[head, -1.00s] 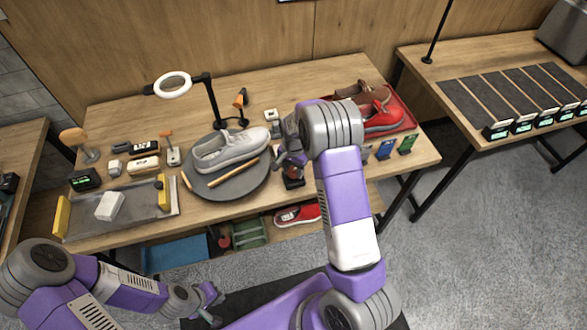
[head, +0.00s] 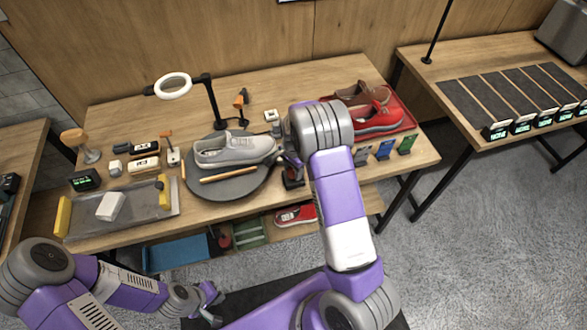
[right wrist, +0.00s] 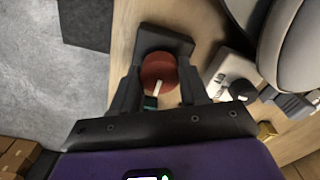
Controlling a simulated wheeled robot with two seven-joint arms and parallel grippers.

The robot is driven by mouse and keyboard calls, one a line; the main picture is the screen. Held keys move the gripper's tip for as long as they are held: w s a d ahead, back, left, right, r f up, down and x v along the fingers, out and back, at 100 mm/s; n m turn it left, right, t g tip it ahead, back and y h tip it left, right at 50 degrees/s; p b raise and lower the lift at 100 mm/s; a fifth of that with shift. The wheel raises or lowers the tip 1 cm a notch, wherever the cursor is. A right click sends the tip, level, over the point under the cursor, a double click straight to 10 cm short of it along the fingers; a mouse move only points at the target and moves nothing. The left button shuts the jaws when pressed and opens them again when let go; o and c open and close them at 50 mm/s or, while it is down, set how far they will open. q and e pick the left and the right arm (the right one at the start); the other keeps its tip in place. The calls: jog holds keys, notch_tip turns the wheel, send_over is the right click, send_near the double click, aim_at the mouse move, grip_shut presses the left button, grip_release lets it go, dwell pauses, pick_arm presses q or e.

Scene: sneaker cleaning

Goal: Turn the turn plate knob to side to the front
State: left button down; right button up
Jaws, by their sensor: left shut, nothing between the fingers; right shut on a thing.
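The round grey turn plate (head: 232,189) lies on the workbench with a grey sneaker (head: 234,150) and a wooden-handled stick on it. The red knob (right wrist: 158,71) shows in the right wrist view, on a black base (right wrist: 165,40), with a white mark toward my palm. In the head view the base (head: 292,177) shows beside the plate's right edge. My right gripper (right wrist: 160,82) is shut on the knob, one finger on each side. My arm partly hides it in the head view. My left gripper (head: 212,303) is shut and empty, low in front of the bench.
A ring lamp (head: 173,86) stands behind the plate. A red tray (head: 400,112) with shoes is at the right. A grey mat (head: 140,205) with a white block lies at the left. A small white device (right wrist: 229,73) stands close to the knob. Several small coloured items are near the front right.

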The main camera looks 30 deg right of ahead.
aim_at(293, 170)
jog(key=o, duration=1.1)
jog(key=shift+c, duration=0.2)
jog(key=shift+r, duration=0.15)
notch_tip(293, 170, up, 7)
jog(key=shift+r+p, duration=0.2)
jog(key=shift+p, duration=0.1)
